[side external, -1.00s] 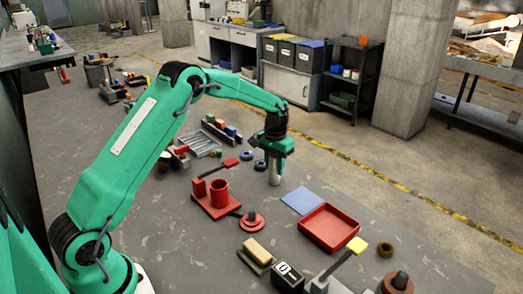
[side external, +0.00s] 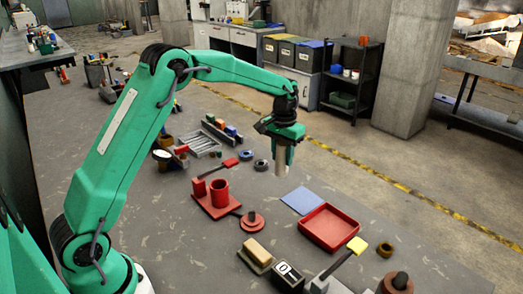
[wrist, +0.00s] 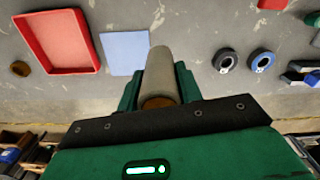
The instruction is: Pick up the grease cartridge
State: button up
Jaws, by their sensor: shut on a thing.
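The grease cartridge (side external: 281,163) is a pale grey cylinder, upright under my gripper (side external: 283,152) in the side view. In the wrist view the cartridge (wrist: 160,77) stands between the two green fingers of my gripper (wrist: 159,88), with a brownish round end toward the camera. My gripper is shut on it. The cartridge appears held above the grey table, clear of the things around it. Part of it is hidden by the fingers.
A blue flat square (side external: 301,201) and a red tray (side external: 354,237) lie to the right of the cartridge. A red fixture with a cup (side external: 219,190) stands to the left.

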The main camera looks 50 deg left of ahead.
jog(key=s+d+r, duration=0.2)
jog(key=d+r, duration=0.1)
jog(key=d, duration=0.2)
jog(key=shift+d+r, duration=0.3)
